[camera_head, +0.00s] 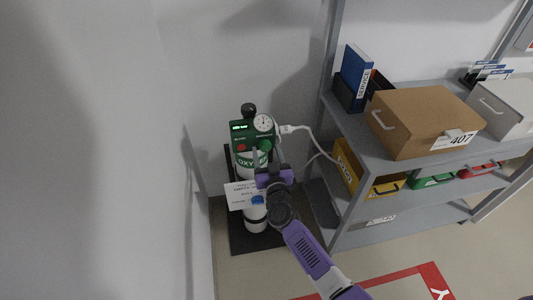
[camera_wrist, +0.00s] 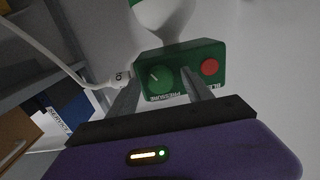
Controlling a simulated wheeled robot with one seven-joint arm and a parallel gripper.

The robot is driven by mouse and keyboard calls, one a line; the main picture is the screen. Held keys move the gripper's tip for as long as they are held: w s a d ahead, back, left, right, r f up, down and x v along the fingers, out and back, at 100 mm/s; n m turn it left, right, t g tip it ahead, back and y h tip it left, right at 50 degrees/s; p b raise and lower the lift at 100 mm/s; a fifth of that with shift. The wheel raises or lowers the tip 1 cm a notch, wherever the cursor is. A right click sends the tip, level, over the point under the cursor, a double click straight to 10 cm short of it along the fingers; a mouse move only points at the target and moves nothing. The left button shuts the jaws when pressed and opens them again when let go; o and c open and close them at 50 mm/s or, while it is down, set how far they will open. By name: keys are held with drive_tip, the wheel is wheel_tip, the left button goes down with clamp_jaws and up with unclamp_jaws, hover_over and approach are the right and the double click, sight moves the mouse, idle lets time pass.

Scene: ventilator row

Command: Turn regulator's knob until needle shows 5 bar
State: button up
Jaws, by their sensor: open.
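The green regulator (camera_head: 250,137) sits atop the white oxygen cylinder (camera_head: 257,216) with a green band. Its round white gauge (camera_head: 263,122) faces up; the needle is too small to read. In the wrist view, the green pressure knob (camera_wrist: 159,80) has a pale pointer line and sits on the regulator's face (camera_wrist: 190,52), left of a red button (camera_wrist: 209,67). My gripper (camera_wrist: 161,77) is open, with its fingers on either side of the knob in the picture. I cannot tell whether they touch it. In the head view, my gripper (camera_head: 262,160) is just below the regulator.
A white hose (camera_head: 305,130) runs from the regulator's right side towards the grey shelf (camera_head: 372,150). The shelf holds a cardboard box (camera_head: 412,118), a blue binder (camera_head: 356,72) and coloured bins. A white sign (camera_head: 240,195) hangs by the cylinder. A wall stands close on the left.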

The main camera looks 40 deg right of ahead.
drive_tip(key=shift+w+d, duration=0.1)
drive_tip(key=shift+w, duration=0.05)
clamp_jaws()
idle(0.4)
drive_tip(key=m+p, duration=0.1)
drive_tip(key=m, duration=1.1)
drive_tip(key=shift+m, duration=0.3)
idle(0.3)
